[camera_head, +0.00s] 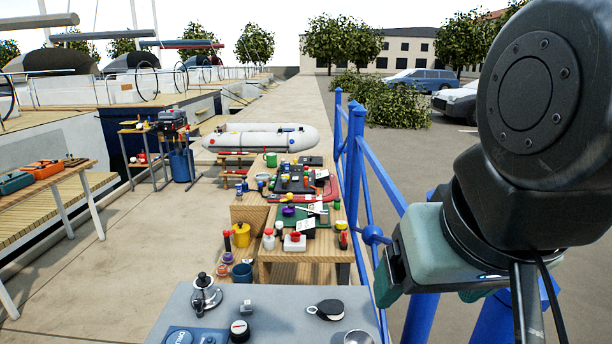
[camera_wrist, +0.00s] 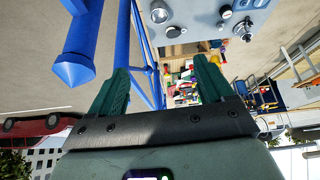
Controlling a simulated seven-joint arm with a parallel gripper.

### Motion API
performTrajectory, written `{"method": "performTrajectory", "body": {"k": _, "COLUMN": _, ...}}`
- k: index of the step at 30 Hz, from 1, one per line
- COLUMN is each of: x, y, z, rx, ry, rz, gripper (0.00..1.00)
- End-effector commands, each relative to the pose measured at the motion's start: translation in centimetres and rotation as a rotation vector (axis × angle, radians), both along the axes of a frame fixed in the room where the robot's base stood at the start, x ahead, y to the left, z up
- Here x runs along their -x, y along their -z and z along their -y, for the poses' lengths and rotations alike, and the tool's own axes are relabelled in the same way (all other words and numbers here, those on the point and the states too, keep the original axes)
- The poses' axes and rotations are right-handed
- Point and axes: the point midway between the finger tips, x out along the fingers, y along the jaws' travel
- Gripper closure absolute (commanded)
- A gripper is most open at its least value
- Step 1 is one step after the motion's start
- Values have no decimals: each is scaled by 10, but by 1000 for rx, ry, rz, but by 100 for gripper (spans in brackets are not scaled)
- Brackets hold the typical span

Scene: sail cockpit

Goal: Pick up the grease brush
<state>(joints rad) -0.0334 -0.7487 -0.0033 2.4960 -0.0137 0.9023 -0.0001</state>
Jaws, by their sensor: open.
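I cannot single out the grease brush; the small items on the wooden workbench (camera_head: 290,252) are too small to tell apart surely. They include a yellow pot (camera_head: 241,236), a red-topped white box (camera_head: 294,242), a blue cup (camera_head: 242,273) and a thin upright red-and-black item (camera_head: 227,241). My gripper (camera_wrist: 163,75) is open and empty in the wrist view, its green fingers wide apart. In the head view its teal housing is at the right, beside the blue railing and away from the bench items; its fingertips are mostly hidden there.
A blue railing (camera_head: 358,160) runs between my arm and the workbench. A grey top (camera_head: 262,299) in front holds a metal winch (camera_head: 205,297), a black-and-white round piece (camera_head: 239,330) and a pulley block (camera_head: 325,310). A bench with toolboxes (camera_head: 42,169) stands left; the pavement between is clear.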

Motion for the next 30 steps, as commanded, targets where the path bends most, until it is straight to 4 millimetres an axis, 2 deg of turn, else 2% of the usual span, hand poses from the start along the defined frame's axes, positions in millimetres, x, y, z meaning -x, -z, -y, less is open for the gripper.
{"method": "performTrajectory", "body": {"k": 1, "x": 0, "y": 0, "z": 0, "rx": 0, "ry": -1, "rz": 0, "gripper": 25}}
{"method": "performTrajectory", "body": {"k": 5, "x": 0, "y": 0, "z": 0, "rx": 0, "ry": -2, "rz": 1, "gripper": 45}}
{"method": "performTrajectory", "body": {"k": 13, "x": -1, "y": 0, "z": -1, "rx": 1, "ry": -4, "rz": 1, "gripper": 46}}
{"method": "performTrajectory", "body": {"k": 16, "x": -11, "y": 4, "z": -1, "rx": 17, "ry": -23, "rz": 1, "gripper": 46}}
{"method": "performTrajectory", "body": {"k": 20, "x": -46, "y": 20, "z": -4, "rx": 75, "ry": -97, "rz": 12, "gripper": 46}}
{"method": "performTrajectory", "body": {"k": 23, "x": -84, "y": 42, "z": -13, "rx": 135, "ry": -200, "rz": 33, "gripper": 46}}
{"method": "performTrajectory", "body": {"k": 27, "x": -131, "y": 83, "z": -36, "rx": 204, "ry": -376, "rz": 72, "gripper": 46}}
{"method": "performTrajectory", "body": {"k": 30, "x": -156, "y": 117, "z": -58, "rx": 230, "ry": -509, "rz": 101, "gripper": 46}}
